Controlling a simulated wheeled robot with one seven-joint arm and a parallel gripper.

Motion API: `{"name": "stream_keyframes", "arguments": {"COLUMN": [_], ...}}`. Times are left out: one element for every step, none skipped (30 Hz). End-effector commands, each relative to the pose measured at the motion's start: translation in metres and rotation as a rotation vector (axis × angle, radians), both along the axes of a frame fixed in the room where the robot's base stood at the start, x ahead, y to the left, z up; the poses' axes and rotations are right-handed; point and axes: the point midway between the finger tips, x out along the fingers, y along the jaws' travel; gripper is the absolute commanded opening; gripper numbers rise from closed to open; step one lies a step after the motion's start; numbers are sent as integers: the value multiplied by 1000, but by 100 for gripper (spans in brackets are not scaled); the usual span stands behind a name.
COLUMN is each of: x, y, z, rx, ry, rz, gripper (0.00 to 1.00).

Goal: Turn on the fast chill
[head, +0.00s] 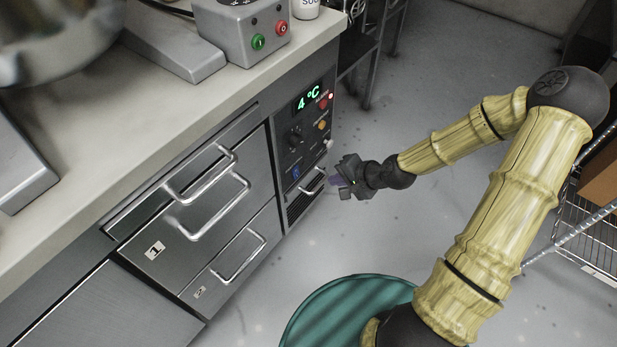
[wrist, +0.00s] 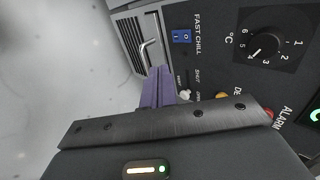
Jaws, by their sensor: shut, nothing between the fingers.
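The fast chill switch (wrist: 181,36) is a small blue rocker beside the label FAST CHILL in the wrist view. It also shows as a blue patch (head: 296,172) low on the dark control panel (head: 283,152) of the drawer fridge. I cannot tell which way the rocker is tipped. My gripper (head: 333,182) is in front of the lower right part of the panel in the head view. Its purple fingers (wrist: 161,76) are shut together and empty. In the wrist view their tips point toward the switch side and appear short of the rocker.
The panel also carries a temperature knob (wrist: 265,45), an orange button (head: 320,125), a small white lever (wrist: 185,94) and a 4 °C display (head: 306,101). A handle (head: 312,184) and vent sit below. Drawer handles (head: 212,205) stick out left.

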Motion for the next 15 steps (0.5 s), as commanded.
{"name": "stream_keyframes", "arguments": {"x": [1, 1, 2, 3, 4, 6, 8, 10, 12, 14, 16, 20, 22, 24, 27], "y": [1, 2, 3, 5, 6, 9, 12, 14, 18, 20, 23, 27, 30, 33, 37], "z": [-2, -3, -5, -8, -10, -14, -17, -21, -26, -30, -34, -39, -43, -47, -52], "rx": [0, 0, 0, 0, 0, 0, 0, 0, 1, 0, 1, 1, 0, 1, 0], "ry": [1, 0, 0, 0, 0, 0, 0, 1, 1, 2, 1, 1, 1, 0, -1], "rz": [1, 1, 1, 1, 1, 3, 3, 2, 3, 3, 3, 3, 4, 4, 2], "gripper": [0, 0, 0, 0, 0, 0, 0, 0, 0, 0, 0, 0, 0, 0, 0]}}
